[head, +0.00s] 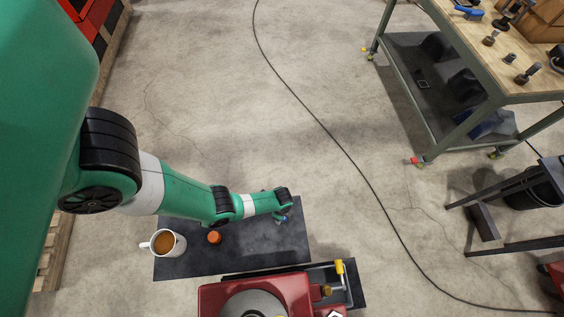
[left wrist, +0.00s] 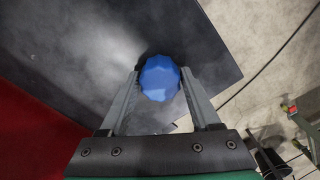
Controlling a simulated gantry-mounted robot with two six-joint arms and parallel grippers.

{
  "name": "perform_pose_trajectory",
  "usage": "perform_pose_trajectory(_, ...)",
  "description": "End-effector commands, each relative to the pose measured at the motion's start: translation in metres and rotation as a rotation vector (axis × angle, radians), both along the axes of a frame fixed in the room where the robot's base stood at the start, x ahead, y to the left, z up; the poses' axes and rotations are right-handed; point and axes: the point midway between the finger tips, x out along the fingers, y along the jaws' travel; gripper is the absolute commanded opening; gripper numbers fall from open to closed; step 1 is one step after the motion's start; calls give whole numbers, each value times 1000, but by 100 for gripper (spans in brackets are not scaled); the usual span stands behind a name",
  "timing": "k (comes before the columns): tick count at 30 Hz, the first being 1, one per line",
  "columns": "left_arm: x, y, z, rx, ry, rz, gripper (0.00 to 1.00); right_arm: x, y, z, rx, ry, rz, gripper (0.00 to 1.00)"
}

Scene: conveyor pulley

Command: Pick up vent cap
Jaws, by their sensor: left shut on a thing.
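A blue cap with a scalloped rim (left wrist: 160,78) sits between the two fingers of my left gripper (left wrist: 163,92), which is shut on it. In the head view my left gripper (head: 283,218) is over the right part of a dark grey slab (head: 190,263), and only a little blue shows there beneath the wrist. An orange cap (head: 214,237) stands on the slab to the left of the gripper. I cannot tell whether the blue cap touches the slab. My right gripper is not in view.
A white mug with brown liquid (head: 163,243) stands at the slab's left end. A red machine with a round grey disc (head: 250,302) and a yellow-handled part (head: 341,267) are in front. A workbench (head: 485,60) is far right. A black cable crosses the open floor.

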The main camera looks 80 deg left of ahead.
Motion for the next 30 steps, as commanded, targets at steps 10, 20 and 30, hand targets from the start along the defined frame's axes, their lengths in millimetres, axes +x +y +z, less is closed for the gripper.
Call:
perform_pose_trajectory(10, 0, 0, 4, 0, 0, 0, 0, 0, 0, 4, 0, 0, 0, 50)
perform_pose_trajectory(20, 0, 0, 10, 0, 0, 0, 0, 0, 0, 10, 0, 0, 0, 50)
perform_pose_trajectory(30, 0, 0, 12, 0, 0, 0, 0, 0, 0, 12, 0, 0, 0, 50)
